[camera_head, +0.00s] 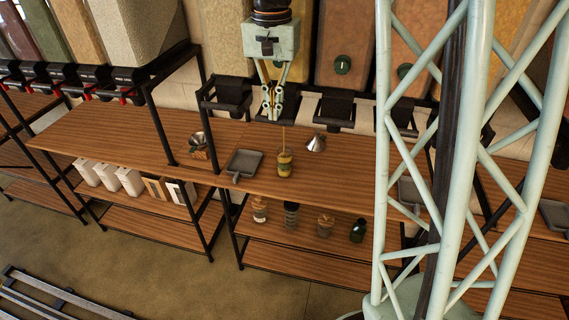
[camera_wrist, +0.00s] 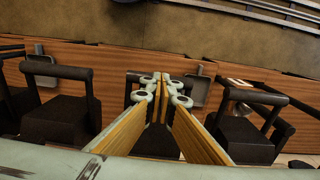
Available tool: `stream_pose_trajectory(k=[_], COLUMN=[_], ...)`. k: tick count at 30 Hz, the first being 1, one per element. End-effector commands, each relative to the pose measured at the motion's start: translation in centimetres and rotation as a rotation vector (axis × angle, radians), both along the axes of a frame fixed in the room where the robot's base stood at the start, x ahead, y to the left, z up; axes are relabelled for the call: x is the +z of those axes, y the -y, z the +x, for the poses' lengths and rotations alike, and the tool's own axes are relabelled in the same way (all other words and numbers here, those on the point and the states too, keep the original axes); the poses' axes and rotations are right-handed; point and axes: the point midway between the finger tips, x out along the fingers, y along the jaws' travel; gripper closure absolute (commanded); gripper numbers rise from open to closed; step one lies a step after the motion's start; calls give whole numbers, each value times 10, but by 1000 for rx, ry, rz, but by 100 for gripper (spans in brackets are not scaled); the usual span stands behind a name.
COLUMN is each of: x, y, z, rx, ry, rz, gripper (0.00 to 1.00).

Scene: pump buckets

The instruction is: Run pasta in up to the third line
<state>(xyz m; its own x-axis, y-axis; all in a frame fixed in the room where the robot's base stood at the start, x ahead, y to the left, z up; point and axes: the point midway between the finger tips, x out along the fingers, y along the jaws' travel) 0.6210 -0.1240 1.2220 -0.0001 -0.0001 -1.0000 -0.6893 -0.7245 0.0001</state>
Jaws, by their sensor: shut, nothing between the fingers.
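In the head view a small jar (camera_head: 285,165) stands upright on the wooden counter (camera_head: 345,175), below a black dispenser. A thin yellowish stream (camera_head: 284,138) runs down into it, and yellowish contents show inside. The fill lines are too small to read. My gripper (camera_head: 272,112) is shut and empty, pointing down at the black dispenser lever (camera_head: 290,106) above the jar. In the wrist view my gripper (camera_wrist: 163,82) is also over this dispenser, whose black body (camera_wrist: 155,140) is partly hidden behind the fingers. Whether the fingers touch the lever is not clear.
A grey scoop (camera_head: 244,163) lies left of the jar, and a metal funnel (camera_head: 316,143) stands to its right. Another funnel (camera_head: 197,140) is farther left. Neighbouring dispensers (camera_head: 226,95) flank mine. Several jars (camera_head: 291,214) stand on the shelf below.

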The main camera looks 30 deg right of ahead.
Motion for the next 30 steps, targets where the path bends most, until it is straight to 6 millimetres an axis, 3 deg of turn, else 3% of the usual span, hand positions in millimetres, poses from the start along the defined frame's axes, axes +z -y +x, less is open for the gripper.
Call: stream_pose_trajectory(k=[30], x=[-9], y=[1], z=[1], rx=[0], ry=[0], rz=[0], gripper=[100])
